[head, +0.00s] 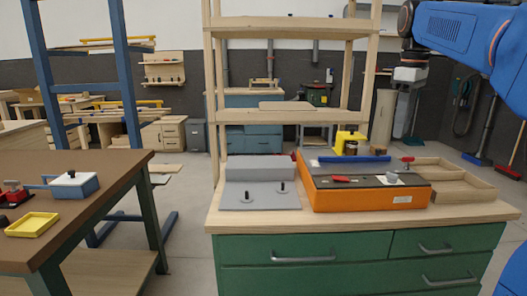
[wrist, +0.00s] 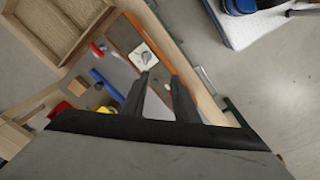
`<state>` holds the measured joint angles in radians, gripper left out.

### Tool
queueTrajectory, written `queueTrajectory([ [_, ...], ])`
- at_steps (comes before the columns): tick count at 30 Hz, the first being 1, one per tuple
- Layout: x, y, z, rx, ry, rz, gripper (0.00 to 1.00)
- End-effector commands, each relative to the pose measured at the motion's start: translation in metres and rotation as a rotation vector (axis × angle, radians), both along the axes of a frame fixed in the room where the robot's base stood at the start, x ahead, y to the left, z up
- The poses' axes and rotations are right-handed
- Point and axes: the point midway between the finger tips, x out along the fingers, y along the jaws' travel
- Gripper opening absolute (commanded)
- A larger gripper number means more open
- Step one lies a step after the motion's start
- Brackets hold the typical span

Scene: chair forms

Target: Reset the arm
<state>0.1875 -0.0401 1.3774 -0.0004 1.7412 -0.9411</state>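My gripper (wrist: 161,76) shows in the wrist view with its two dark fingers apart and nothing between them. It hangs above the orange machine, whose edge (wrist: 122,30) shows beyond the fingertips. A white square plate with a grey knob (wrist: 143,57) lies close to the left fingertip in the picture; I cannot tell the height gap. In the head view my blue arm reaches in from the upper right, and its end is raised above the bench. The fingers are too small to make out there. The orange machine (head: 368,200) stands on the wooden bench top (head: 260,218).
A grey fixture (head: 260,197) sits left of the orange machine, and a wooden tray (head: 462,188) sits right of it. A wooden shelf frame (head: 290,115) rises behind. A brown table (head: 100,167) at the left holds a yellow tray (head: 32,224). Open floor lies between.

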Motion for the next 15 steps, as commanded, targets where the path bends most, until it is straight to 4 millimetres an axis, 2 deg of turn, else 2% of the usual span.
queueTrajectory([
  [1, -0.014, 0.007, -0.007, 0.0, -0.014, -0.025, 0.27],
  [8, -0.064, 0.033, -0.05, 0.009, -0.085, -0.171, 0.27],
  [15, -0.12, 0.055, -0.107, 0.033, -0.157, -0.321, 0.27],
])
